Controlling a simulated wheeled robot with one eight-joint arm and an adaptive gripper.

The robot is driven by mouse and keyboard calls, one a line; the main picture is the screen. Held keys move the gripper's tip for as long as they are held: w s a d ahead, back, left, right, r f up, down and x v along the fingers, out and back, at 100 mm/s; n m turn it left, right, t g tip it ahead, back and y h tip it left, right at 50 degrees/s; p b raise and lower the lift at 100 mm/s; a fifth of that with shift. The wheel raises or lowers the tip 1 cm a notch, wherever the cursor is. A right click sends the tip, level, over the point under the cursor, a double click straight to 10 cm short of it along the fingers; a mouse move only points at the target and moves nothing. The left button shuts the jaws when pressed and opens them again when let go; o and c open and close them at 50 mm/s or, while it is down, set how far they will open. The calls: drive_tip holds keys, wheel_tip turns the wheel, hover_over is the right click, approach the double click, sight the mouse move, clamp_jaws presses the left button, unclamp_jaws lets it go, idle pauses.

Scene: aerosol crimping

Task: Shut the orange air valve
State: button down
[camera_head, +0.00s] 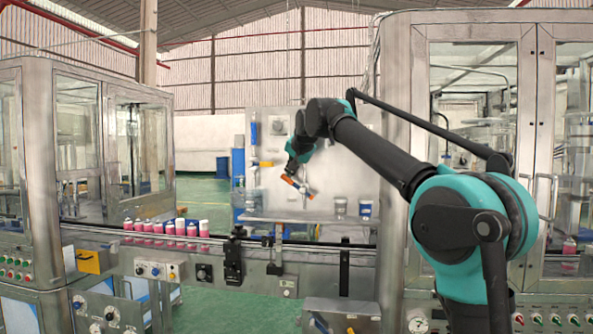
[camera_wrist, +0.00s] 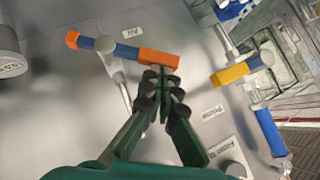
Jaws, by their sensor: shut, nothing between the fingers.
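The air valve's handle (camera_wrist: 103,45), with orange ends and a blue middle, lies crosswise to its thin metal pipe on the panel in the wrist view. A small label reading "Air" is beside it. In the head view the orange handle (camera_head: 288,179) shows small, slanting down to the right, partly behind a metal fitting. My gripper (camera_wrist: 160,72) is shut and empty. Its fingertips are right at the handle's right orange end; I cannot tell whether they touch. In the head view the fingers are too small to make out.
A yellow valve handle (camera_wrist: 230,74) and a blue one (camera_wrist: 270,132) sit to the right on the same panel (camera_head: 342,160). Grey cups (camera_head: 340,207) stand on the shelf below. Pink cans (camera_head: 180,229) line the conveyor at left. Glass cabinets flank both sides.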

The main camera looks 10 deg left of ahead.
drive_tip(key=shift+a+f+n+g+h, duration=0.15)
drive_tip(key=shift+a+f+n+h, duration=0.15)
drive_tip(key=shift+a+h, duration=0.2)
drive_tip(key=shift+a+f+n+g+h, duration=0.15)
drive_tip(key=shift+a+f+n+h, duration=0.2)
drive_tip(key=shift+h, duration=0.25)
drive_tip(key=shift+w+a+f+n+h, duration=0.1)
drive_tip(key=shift+a+f+n+h, duration=0.55)
drive_tip(key=shift+f+h, duration=0.35)
drive_tip(key=shift+a, duration=0.15)
